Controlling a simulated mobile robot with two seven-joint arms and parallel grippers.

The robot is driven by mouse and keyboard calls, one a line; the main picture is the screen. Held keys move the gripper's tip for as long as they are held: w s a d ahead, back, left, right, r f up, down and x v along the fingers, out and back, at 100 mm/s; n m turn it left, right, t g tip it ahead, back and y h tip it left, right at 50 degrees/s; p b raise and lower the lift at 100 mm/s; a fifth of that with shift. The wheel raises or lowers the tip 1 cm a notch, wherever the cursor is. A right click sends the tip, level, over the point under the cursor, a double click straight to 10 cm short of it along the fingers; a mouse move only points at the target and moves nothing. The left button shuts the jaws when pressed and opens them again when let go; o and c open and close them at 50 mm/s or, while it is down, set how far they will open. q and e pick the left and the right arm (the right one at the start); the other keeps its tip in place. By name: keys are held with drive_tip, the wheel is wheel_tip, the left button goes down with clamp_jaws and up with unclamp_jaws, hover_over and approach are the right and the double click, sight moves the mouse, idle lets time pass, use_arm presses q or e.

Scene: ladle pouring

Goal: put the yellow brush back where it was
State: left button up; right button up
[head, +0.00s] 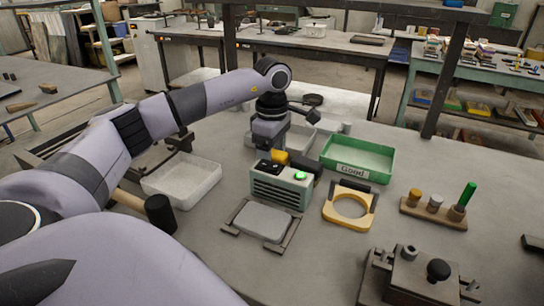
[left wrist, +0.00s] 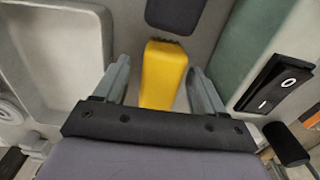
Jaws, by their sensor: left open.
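The yellow brush shows in the left wrist view as a yellow handle (left wrist: 163,75) between the two fingers of my left gripper (left wrist: 159,66). The fingers are spread, with a gap on each side of the handle. A black part lies just beyond the handle; I cannot tell whether it belongs to the brush. In the head view the yellow handle (head: 280,156) shows behind the grey-green switch box (head: 280,189). My left gripper (head: 268,152) points down there, its fingertips mostly hidden by the box. My right gripper is not in view.
A white tray (head: 182,198) lies left of the gripper and a green tray marked Good (head: 352,171) to the right. A grey plate on a dark frame (head: 262,222), a yellow ring fixture (head: 350,221), a peg block (head: 432,214) and a metal clamp fixture (head: 420,275) stand nearer.

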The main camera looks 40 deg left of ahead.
use_arm(q)
wheel_tip(320, 180, up, 12)
drive_tip(key=shift+p, duration=0.4)
drive_tip(key=shift+f, duration=0.1)
idle(0.4)
